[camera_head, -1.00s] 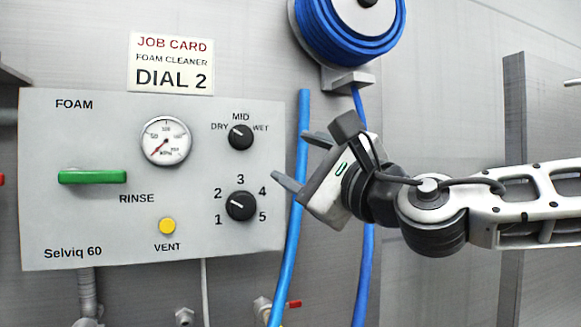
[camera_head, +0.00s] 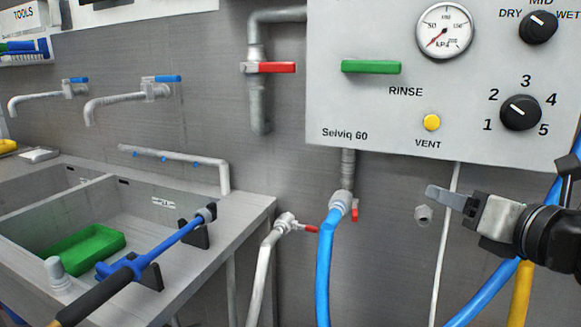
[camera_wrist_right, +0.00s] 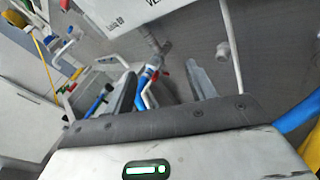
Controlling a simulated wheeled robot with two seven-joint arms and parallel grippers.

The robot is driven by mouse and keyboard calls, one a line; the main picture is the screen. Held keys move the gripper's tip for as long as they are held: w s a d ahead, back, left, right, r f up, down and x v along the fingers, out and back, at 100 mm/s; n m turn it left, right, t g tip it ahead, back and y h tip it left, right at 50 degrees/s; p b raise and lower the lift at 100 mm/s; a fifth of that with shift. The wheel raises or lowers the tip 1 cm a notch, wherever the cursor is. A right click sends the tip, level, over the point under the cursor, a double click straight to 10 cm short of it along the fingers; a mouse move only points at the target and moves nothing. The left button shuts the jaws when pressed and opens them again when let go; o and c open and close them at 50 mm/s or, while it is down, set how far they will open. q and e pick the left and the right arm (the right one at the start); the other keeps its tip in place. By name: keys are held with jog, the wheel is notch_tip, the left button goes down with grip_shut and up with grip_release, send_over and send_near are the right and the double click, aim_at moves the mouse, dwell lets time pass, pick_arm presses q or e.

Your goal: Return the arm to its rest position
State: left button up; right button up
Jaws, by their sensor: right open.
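My right gripper (camera_head: 446,198) is at the right of the head view, below the panel. Its jaws are open and empty, with one finger mostly hiding the other. In the right wrist view both fingers are apart (camera_wrist_right: 165,70), with no object held between them. The control panel (camera_head: 375,115) has a green lever (camera_head: 371,67) lying level, a yellow vent button (camera_head: 432,122) and a numbered dial (camera_head: 520,113) whose mark points toward 2. The gripper is apart from the panel. My left gripper is not in view.
A blue hose (camera_head: 326,265) hangs from a fitting below the panel. A red-handled valve (camera_head: 270,67) is on the pipe to its left. A sink (camera_head: 235,225) holds a green tray (camera_head: 85,257), with a blue-headed tool (camera_head: 165,245) across its edge.

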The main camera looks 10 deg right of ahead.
jog(key=s+a+f+m+g+y+p, duration=0.15)
jog(key=a+f+m, duration=0.25)
jog(key=f+m, duration=0.5)
jog(key=s+a+f+m+g, duration=0.2)
jog(key=a+f+m, duration=0.35)
jog(key=f, duration=0.55)
jog(key=s+a+f+m+g, duration=0.1)
jog(key=s+a+f+m, duration=0.2)
jog(key=s+f+m, duration=0.3)
jog(key=s+a+f+m+g+h+p, duration=0.1)
jog(key=s+a+f+m, duration=0.2)
jog(key=m, duration=0.9)
jog(key=s+f, duration=0.3)
jog(key=f, duration=0.2)
jog(key=shift+s+a+f, duration=0.2)
jog(key=shift+a, duration=0.05)
